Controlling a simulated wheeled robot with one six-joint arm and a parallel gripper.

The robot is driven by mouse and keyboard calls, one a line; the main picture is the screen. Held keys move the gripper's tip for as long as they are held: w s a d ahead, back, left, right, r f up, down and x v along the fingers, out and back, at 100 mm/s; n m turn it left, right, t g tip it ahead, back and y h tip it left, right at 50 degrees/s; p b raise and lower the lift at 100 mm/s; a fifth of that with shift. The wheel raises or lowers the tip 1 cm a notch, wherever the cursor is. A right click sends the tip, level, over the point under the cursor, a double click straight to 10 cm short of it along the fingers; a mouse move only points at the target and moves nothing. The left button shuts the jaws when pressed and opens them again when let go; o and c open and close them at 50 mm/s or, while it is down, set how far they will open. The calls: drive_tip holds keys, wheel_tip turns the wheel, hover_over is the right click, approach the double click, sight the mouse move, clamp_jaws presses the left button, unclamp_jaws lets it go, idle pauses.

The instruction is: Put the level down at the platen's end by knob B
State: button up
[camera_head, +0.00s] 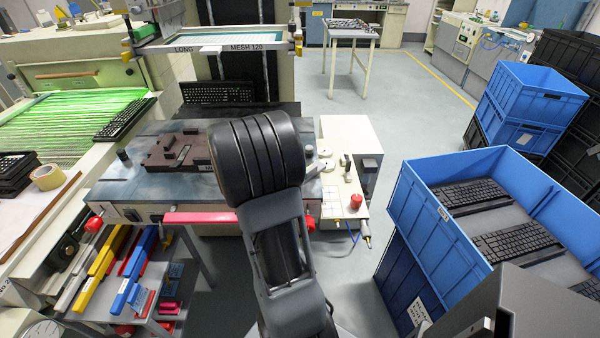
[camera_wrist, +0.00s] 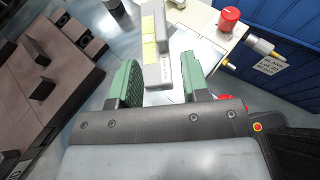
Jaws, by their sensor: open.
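The level's lower end is close to the gripper body. In the head view my arm hides the gripper and level; the blue-grey platen (camera_head: 118,185) shows to the left of it. A red knob (camera_head: 94,225) is at its left end and another (camera_head: 310,222) at its right end. I cannot read which is B.
A brown fixture (camera_head: 180,152) lies on the platen, also at left in the wrist view (camera_wrist: 40,85). A side box with a red button (camera_head: 356,201) stands right of the platen. Blue crates with keyboards (camera_head: 440,235) are at right. A screen frame (camera_head: 215,42) hangs behind.

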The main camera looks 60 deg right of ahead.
drive_tip(key=shift+v, duration=1.35)
drive_tip(key=w+a+r+n+t+y, duration=0.4)
drive_tip(key=w+a+n+t, duration=0.7)
drive_tip(key=n, duration=0.6)
drive_tip(key=w+a+r+n+t+y, duration=0.25)
drive_tip(key=a+n+y, duration=0.35)
drive_tip(key=a+n, duration=0.65)
drive_tip(key=s+a+f+n+g+y, duration=0.1)
drive_tip(key=s+a+n+g+y, duration=0.45)
drive_tip(key=n, duration=0.75)
drive_tip(key=s+a+f+n+g+h, duration=0.1)
drive_tip(key=s+a+n+g+h, duration=0.1)
drive_tip(key=s+n, duration=0.8)
drive_tip(key=n, duration=0.3)
drive_tip(key=shift+s+a+f+g, duration=0.2)
drive_tip(key=shift+a+f+g, duration=0.2)
wheel_tip(320, 180, up, 3)
drive_tip(key=shift+f+p, duration=0.1)
drive_tip(key=shift+p, duration=1.15)
